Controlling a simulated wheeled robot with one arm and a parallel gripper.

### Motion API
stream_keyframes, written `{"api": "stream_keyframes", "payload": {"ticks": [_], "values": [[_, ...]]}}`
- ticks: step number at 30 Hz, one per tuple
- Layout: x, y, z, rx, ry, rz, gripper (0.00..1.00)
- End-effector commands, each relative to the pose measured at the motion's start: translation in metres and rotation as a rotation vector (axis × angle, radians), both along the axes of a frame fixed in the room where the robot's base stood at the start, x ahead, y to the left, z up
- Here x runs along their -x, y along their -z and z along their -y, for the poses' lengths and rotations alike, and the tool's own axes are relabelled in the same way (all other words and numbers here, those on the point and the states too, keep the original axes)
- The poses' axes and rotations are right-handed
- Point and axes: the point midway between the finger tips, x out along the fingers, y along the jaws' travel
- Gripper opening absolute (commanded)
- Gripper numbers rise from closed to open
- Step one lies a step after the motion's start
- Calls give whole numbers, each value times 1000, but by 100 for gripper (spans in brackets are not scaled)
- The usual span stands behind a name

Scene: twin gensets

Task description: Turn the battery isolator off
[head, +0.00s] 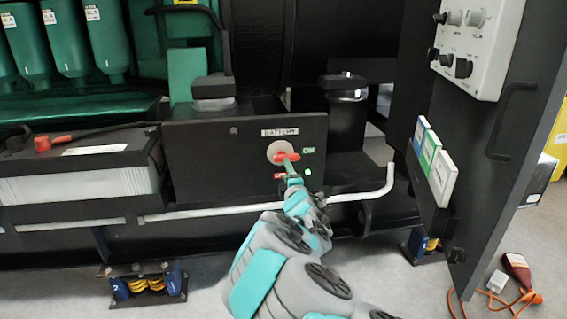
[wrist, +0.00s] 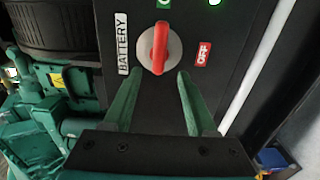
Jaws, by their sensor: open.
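The battery isolator is a red handle (head: 287,157) on a pale round disc (head: 274,150), set in a black panel (head: 190,165) marked BATTERY. The handle lies about level, toward the green ON label (head: 308,151). The red OFF label (head: 280,176) is below, partly hidden by my gripper. In the wrist view the red handle (wrist: 159,48) runs up and down, in line with the green label at the top, with the OFF label (wrist: 203,54) to its right. My gripper (wrist: 157,78) is open, its two green fingers apart and the handle just beyond their tips, centred between them.
A green light (head: 308,171) glows on the panel. A battery (head: 80,170) with a red terminal cap stands left. A pale rail (head: 240,209) runs below the panel. An open black door (head: 495,150) with a control box (head: 475,45) stands right.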

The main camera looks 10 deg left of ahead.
Motion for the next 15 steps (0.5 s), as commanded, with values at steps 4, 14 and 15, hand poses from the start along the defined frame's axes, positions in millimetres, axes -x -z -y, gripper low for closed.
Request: {"api": "stream_keyframes", "payload": {"ticks": [4, 14, 15], "values": [[-17, -2, -4, -5, 1, 1, 57], [-52, -1, -15, -6, 0, -1, 57], [-55, -2, -15, -6, 1, -1, 57]]}}
